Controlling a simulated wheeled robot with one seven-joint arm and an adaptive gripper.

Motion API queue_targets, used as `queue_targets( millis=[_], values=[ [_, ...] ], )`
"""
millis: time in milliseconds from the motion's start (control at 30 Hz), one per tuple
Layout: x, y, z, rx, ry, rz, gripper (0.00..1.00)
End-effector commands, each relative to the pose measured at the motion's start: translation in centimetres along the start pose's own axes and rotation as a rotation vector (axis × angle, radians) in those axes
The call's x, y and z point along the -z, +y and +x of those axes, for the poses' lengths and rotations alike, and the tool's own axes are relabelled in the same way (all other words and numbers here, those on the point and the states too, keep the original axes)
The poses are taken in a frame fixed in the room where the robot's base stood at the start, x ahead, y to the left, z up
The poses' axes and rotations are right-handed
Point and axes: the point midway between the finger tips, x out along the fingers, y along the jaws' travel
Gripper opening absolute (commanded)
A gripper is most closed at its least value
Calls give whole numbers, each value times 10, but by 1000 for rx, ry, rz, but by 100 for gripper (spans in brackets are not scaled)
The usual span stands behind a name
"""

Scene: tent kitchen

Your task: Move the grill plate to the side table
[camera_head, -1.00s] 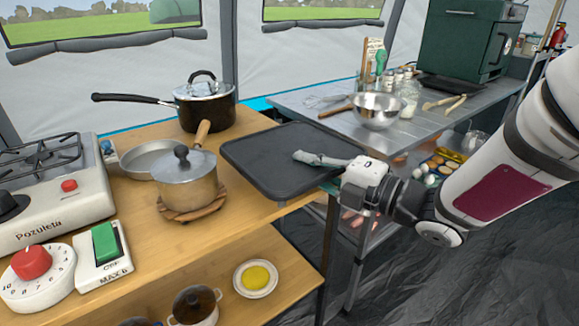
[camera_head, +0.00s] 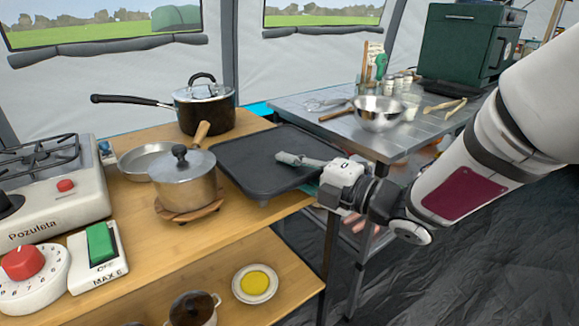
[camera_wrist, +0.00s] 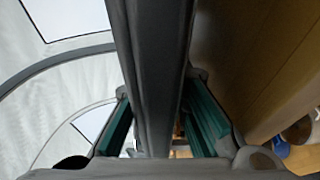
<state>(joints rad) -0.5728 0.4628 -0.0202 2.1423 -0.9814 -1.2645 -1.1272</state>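The grill plate (camera_head: 245,165), a dark flat rectangle with a raised rim, is at the right end of the wooden table in the head view. My gripper (camera_head: 303,173) is at its right edge, with one pale finger lying over the top and a green pad below the rim. In the wrist view the plate's dark edge (camera_wrist: 155,60) runs between the two green finger pads, close against both; the gripper looks shut on it. Whether the plate is lifted off the wood is hard to tell. The metal side table (camera_head: 330,125) stands behind and to the right.
A steel saucepan (camera_head: 185,185) on a wooden trivet and a black pot (camera_head: 205,115) stand just left of the plate. The side table holds a metal bowl (camera_head: 380,113), utensils, jars and a green oven (camera_head: 465,45). Its left front part is mostly clear.

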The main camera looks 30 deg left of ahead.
Motion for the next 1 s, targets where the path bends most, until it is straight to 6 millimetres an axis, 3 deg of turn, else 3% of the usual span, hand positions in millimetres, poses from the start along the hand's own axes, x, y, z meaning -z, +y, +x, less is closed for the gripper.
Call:
queue_targets(
  millis=[467,1000],
  values=[
    [0,4,-2,0,-1,0,30],
    [-1,3,-102,0,-3,1,30]
  ],
)
